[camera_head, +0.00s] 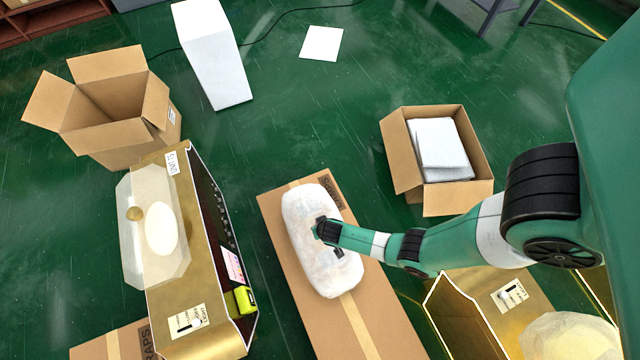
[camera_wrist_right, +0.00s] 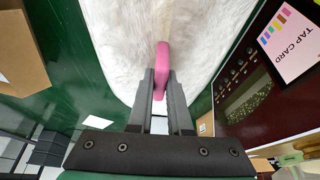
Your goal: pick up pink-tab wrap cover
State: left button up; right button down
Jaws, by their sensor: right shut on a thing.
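The wrap cover (camera_head: 322,240) is a white, rounded, fuzzy bundle lying over the long cardboard box in the head view. Its pink tab (camera_wrist_right: 162,62) shows in the right wrist view, between the fingertips. My right gripper (camera_head: 328,236) reaches in from the right and is shut on the pink tab, seen close up in the right wrist view (camera_wrist_right: 161,85). The white cover (camera_wrist_right: 165,30) fills the upper middle of that view. The arm hides the tab in the head view. My left gripper is not in view.
The long cardboard box (camera_head: 375,312) lies under the cover. A gold vending cabinet (camera_head: 205,335) with a yellow-green item (camera_head: 244,300) stands to the left, another gold cabinet (camera_head: 465,315) at lower right. Open cartons (camera_head: 120,135) and (camera_head: 405,165) stand behind on green floor.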

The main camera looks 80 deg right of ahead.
jog(key=shift+r, duration=0.1)
dwell(0.5)
jog(key=shift+r, duration=0.25)
jog(key=p+v, duration=0.2)
jog(key=v, duration=0.1)
jog(key=p+v, duration=0.1)
jog(key=p, duration=0.1)
jog(key=shift+w+d+r, duration=0.2)
jog(key=shift+d+r, duration=0.05)
jog(key=shift+r, duration=0.05)
jog(key=s+a+r+p, duration=0.8)
jog(key=a+p, duration=0.2)
jog(key=shift+s+p, duration=0.3)
notch_tip(320, 180, up, 34)
jog(key=p, duration=3.3)
jog(key=shift+p, duration=0.3)
jog(key=shift+f, duration=0.15)
